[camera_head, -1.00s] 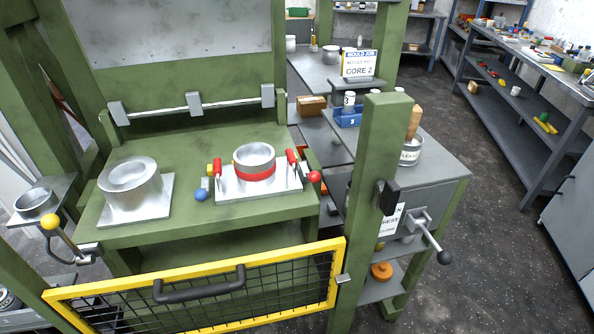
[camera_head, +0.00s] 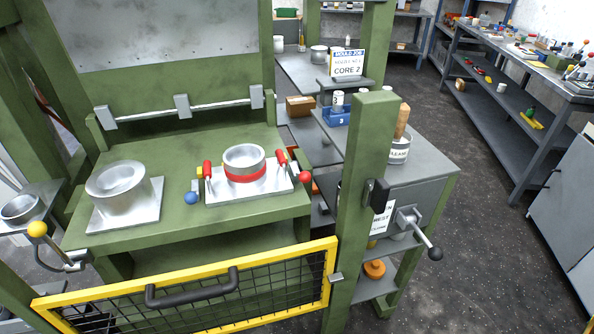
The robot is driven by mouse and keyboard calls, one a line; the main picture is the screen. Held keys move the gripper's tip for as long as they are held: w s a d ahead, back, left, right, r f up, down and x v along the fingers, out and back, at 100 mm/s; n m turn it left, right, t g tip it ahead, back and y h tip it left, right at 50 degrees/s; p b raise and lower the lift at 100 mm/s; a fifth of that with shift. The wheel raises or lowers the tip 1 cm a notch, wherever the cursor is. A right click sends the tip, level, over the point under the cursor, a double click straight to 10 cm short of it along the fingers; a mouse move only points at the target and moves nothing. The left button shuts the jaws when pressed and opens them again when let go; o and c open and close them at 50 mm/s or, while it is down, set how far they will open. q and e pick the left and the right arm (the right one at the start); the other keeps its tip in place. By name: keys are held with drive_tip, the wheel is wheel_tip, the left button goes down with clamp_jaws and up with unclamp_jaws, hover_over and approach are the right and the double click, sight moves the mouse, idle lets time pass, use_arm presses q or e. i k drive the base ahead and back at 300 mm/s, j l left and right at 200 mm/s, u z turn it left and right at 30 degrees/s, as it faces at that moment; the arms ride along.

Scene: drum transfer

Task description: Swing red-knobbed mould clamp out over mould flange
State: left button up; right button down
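The mould (camera_head: 245,161) is a silver ring with a red band, standing on a flat silver plate (camera_head: 257,187) on the green press bed. A red ball knob (camera_head: 304,177) sits at the plate's right edge, and a blue ball knob (camera_head: 191,198) sits at its left edge. Red-handled clamps stand on both sides, one on the left (camera_head: 207,171) and one on the right (camera_head: 282,157). Whether the red-knobbed clamp lies over the flange is too small to tell. Neither of my grippers shows in the head view.
A yellow-framed mesh gate (camera_head: 185,277) with a black handle crosses the front of the press, below bed level. A green post (camera_head: 361,200) stands to the right of the bed. A second silver mould (camera_head: 123,187) sits on the bed's left. A yellow-knobbed lever (camera_head: 37,229) is at far left.

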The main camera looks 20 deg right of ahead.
sight(303, 176)
drive_tip(key=l+z, duration=0.35)
drive_tip(key=i+l+z, duration=0.1)
drive_tip(key=z, duration=0.3)
